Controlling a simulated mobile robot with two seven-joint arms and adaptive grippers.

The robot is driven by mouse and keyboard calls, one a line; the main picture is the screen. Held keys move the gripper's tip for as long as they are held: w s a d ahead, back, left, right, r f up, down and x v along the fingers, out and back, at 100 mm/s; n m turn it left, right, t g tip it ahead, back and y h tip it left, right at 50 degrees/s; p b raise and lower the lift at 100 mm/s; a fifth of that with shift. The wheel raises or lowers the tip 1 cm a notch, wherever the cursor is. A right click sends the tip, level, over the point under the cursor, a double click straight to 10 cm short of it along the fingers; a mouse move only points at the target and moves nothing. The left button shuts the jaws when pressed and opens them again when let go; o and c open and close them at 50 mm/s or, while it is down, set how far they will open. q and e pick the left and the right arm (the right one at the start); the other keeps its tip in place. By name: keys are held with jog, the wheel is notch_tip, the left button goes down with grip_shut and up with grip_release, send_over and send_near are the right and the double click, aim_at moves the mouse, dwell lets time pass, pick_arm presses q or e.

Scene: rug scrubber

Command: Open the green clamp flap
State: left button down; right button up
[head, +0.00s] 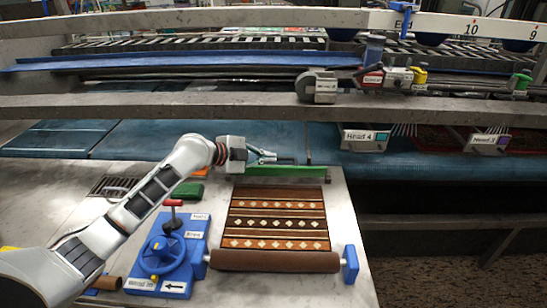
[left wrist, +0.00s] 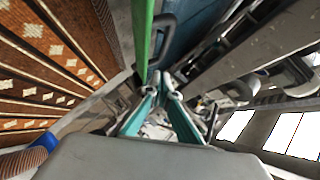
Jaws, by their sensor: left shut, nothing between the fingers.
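The green clamp flap (head: 285,171) is a long bar across the far end of the patterned rug (head: 277,208). In the left wrist view the flap (left wrist: 143,30) runs up from near the fingertips, and a dark loop handle (left wrist: 160,28) shows beside it. My left gripper (head: 274,158) is just behind the flap in the head view, its fingers pointing right. In the left wrist view its teal fingers (left wrist: 162,80) come together at the tips, empty and close to the handle. I cannot tell whether they touch it. My right gripper is out of view.
A blue box with a handwheel (head: 165,256) and a red-topped lever (head: 173,208) stands left of the rug. A brown roller (head: 275,261) lies across the rug's near end. Behind are a blue bed and a grey rail (head: 230,106) with scrubber heads.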

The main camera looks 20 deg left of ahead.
aim_at(283, 158)
pick_arm(q)
jog(key=w+f, duration=0.2)
jog(key=w, duration=0.1)
jog(key=shift+w+d+f, duration=0.15)
jog(key=shift+d, duration=0.25)
jog(key=shift+w+a+f, duration=0.2)
jog(key=shift+w+f, duration=0.2)
jog(key=shift+w, duration=0.1)
jog(key=shift+w+f+p, duration=0.25)
jog(key=shift+p, duration=0.05)
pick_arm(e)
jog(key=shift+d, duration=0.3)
